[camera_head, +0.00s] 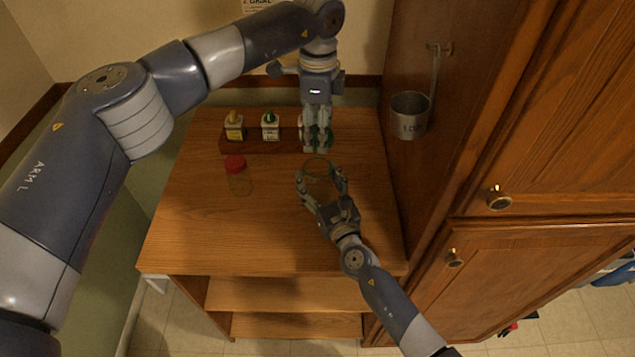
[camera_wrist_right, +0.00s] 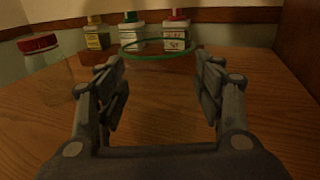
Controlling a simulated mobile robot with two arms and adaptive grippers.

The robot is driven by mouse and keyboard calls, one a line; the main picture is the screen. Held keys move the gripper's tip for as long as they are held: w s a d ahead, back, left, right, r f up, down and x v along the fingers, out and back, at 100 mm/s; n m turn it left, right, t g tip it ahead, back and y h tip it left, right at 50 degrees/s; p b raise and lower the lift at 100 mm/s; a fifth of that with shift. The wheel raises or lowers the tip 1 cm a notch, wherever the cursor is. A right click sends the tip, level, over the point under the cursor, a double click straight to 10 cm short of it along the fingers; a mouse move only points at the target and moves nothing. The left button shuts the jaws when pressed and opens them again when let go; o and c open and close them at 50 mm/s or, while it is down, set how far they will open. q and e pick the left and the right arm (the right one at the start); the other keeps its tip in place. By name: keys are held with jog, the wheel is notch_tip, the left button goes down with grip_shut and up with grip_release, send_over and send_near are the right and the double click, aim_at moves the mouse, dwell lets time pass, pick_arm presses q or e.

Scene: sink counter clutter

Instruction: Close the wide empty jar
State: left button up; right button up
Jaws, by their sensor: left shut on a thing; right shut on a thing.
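The wide empty jar is clear glass with a greenish round rim (camera_head: 318,161). It stands on the wooden counter, and its rim also shows in the right wrist view (camera_wrist_right: 158,57). My right gripper (camera_head: 321,180) has its fingers on either side of the jar and is shut on it. My left gripper (camera_head: 317,148) points down just behind the jar in the head view. It is shut on a green lid (camera_head: 329,139), which shows around its fingers and is mostly hidden by them. The lid is apart from the jar's rim in the picture.
A clear jar with a red lid (camera_head: 235,163) stands to the left. Bottles with a yellow cap (camera_head: 234,118) and a green cap (camera_head: 269,118) stand at the back; a red-capped one (camera_wrist_right: 176,32) shows beside them. A metal cup (camera_head: 410,116) hangs at right. The front counter is clear.

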pick_arm(q)
send_over(318, 156)
jog(key=s, duration=0.3)
jog(key=shift+w+f, duration=0.15)
jog(key=shift+f, duration=2.3)
jog(key=shift+f, duration=0.15)
jog(key=shift+f, duration=0.75)
jog(key=shift+f, duration=0.6)
